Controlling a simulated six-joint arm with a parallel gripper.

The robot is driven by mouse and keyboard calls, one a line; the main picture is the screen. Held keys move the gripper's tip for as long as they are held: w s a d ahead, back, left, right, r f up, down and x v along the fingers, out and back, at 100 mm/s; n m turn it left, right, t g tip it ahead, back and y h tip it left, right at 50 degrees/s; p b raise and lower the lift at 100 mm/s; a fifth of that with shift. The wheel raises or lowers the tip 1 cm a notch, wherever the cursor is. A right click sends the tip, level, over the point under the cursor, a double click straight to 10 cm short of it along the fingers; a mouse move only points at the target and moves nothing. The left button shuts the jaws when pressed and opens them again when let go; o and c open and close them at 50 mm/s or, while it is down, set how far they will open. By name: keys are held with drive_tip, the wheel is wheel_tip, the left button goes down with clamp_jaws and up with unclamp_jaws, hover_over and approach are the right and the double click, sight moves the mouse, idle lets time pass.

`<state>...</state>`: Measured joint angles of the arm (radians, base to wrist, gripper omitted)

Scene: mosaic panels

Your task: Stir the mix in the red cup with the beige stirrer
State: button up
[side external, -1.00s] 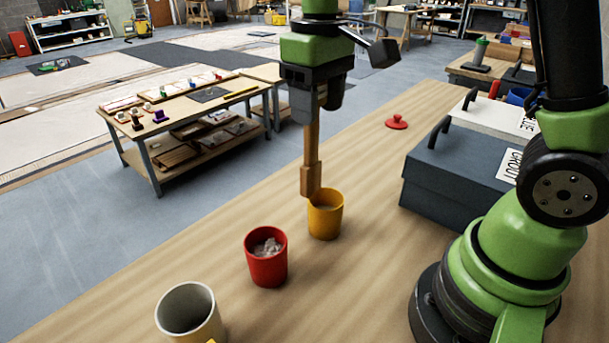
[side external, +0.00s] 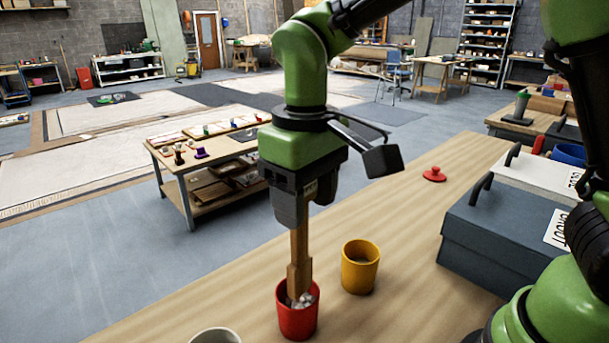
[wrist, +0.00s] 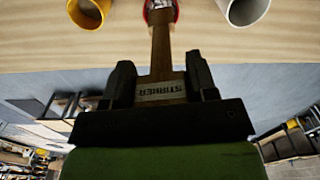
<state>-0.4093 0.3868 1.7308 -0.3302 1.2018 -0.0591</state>
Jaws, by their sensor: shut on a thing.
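The red cup (side external: 298,320) stands upright on the wooden table in the side external view, with a lumpy pale grey mix (side external: 303,299) in it. My gripper (side external: 299,212) is above the cup, shut on the brown-beige stirrer (side external: 300,250). The stirrer hangs nearly upright, and its wide lower end reaches into the red cup's mouth; its tip is hidden by the cup wall. In the wrist view the stirrer (wrist: 161,60) carries a label reading "STIRRER" and runs from between my fingers (wrist: 160,88) to the red cup (wrist: 172,8).
A yellow cup (side external: 360,268) stands close by to the right of the red one. A whitish cup (side external: 215,336) is at the bottom edge. A red knobbed lid (side external: 434,174) and a dark box (side external: 505,235) are farther right. The table between is clear.

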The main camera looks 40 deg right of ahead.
sight(306, 240)
wheel_tip(306, 240, down, 6)
drive_tip(key=shift+f, duration=0.25)
drive_tip(key=shift+w+d+f, duration=0.35)
drive_tip(key=shift+w+a, duration=0.25)
drive_tip(key=shift+s+a, duration=0.3)
drive_tip(key=shift+a, duration=0.1)
drive_tip(key=shift+d+f, duration=0.25)
drive_tip(key=shift+d, duration=0.1)
drive_tip(key=shift+f, duration=0.35)
idle(0.4)
drive_tip(key=shift+r, duration=0.1)
idle(0.4)
